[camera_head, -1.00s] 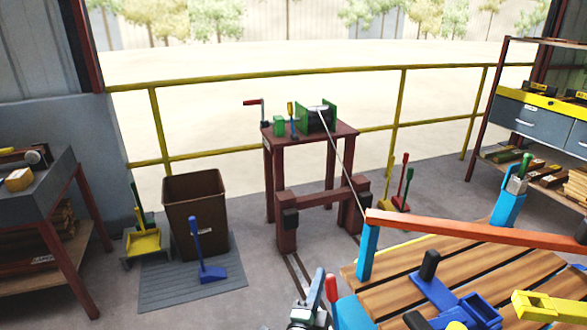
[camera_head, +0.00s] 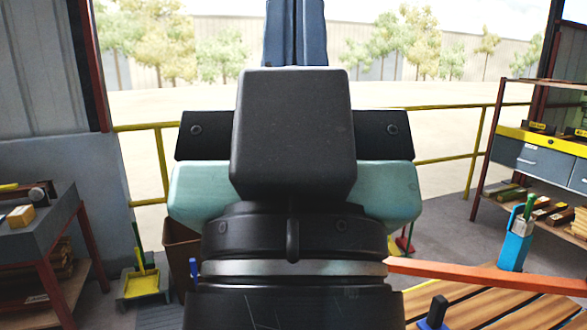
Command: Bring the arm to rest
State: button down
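My gripper (camera_head: 295,30) is raised close in front of the camera, in the middle of the picture. Its two blue-grey fingers point up and sit side by side with no clear gap. Their tips are cut off by the top edge. Nothing shows between them. Below the fingers are a black block, a teal hand body and my dark wrist with a pale ring. My arm hides the red stand with the green vise and most of the brown bin.
An orange bar (camera_head: 490,275) crosses the slatted wooden table (camera_head: 490,308) at the lower right. A blue holder (camera_head: 514,246) stands behind the bar. A grey bench (camera_head: 38,228) is at left, a yellow railing (camera_head: 455,157) behind, and shelves (camera_head: 540,150) at right.

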notch_tip(320, 180, up, 14)
jog(key=p, duration=1.2)
jog(key=shift+w+f+p, duration=0.15)
jog(key=shift+w+p, duration=0.15)
jog(key=shift+p, duration=0.05)
